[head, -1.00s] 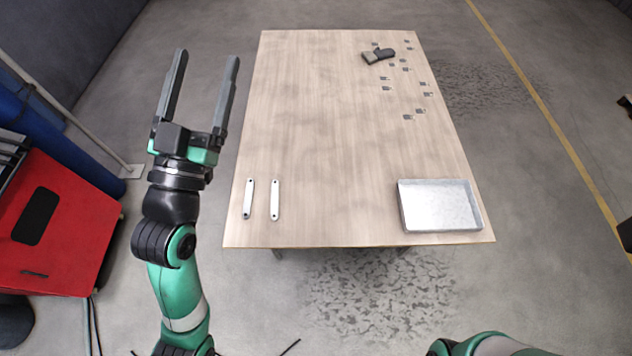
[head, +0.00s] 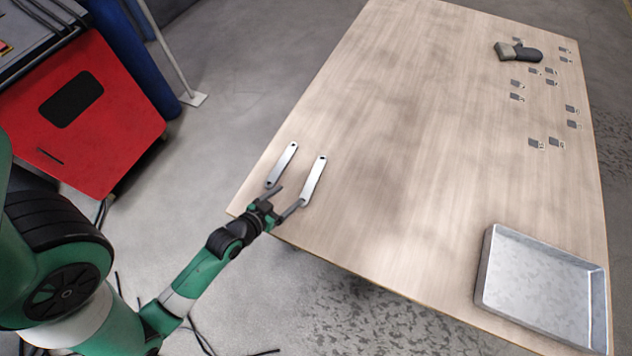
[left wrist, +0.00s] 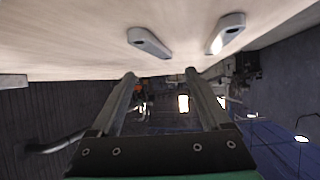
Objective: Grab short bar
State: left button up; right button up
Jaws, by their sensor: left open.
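Two flat pale metal bars with a hole near each end lie side by side at the table's near left corner in the head view: a left bar (head: 282,164) and a right bar (head: 314,180). They look nearly equal in length, so I cannot tell surely which is the short one. My left gripper (head: 290,196) is open and empty at the near ends of the bars, by the table edge. In the left wrist view its open fingers (left wrist: 160,74) point toward the table, and two bars (left wrist: 149,42) (left wrist: 227,33) show beyond the tips. My right gripper is out of view.
A metal tray (head: 484,272) sits at the table's near right. Several small grey brackets (head: 517,97) and a dark grey brush-like object (head: 527,54) lie toward the far right. The middle of the wooden table (head: 400,130) is clear. A red cabinet (head: 115,130) stands left on the floor.

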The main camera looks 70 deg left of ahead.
pick_arm(q)
jog(key=b, duration=0.2)
send_near(312, 180)
jog(key=x, duration=0.2)
jog(key=shift+a+f, duration=0.3)
jog(key=shift+w+a, duration=0.1)
jog(key=shift+w, duration=0.1)
jog(key=b+x, duration=0.2)
jog(key=x, duration=0.1)
jog(key=b+x, duration=0.1)
jog(key=x, duration=0.1)
jog(key=shift+w+d, duration=0.2)
jog(key=shift+w, duration=0.05)
grip_shut()
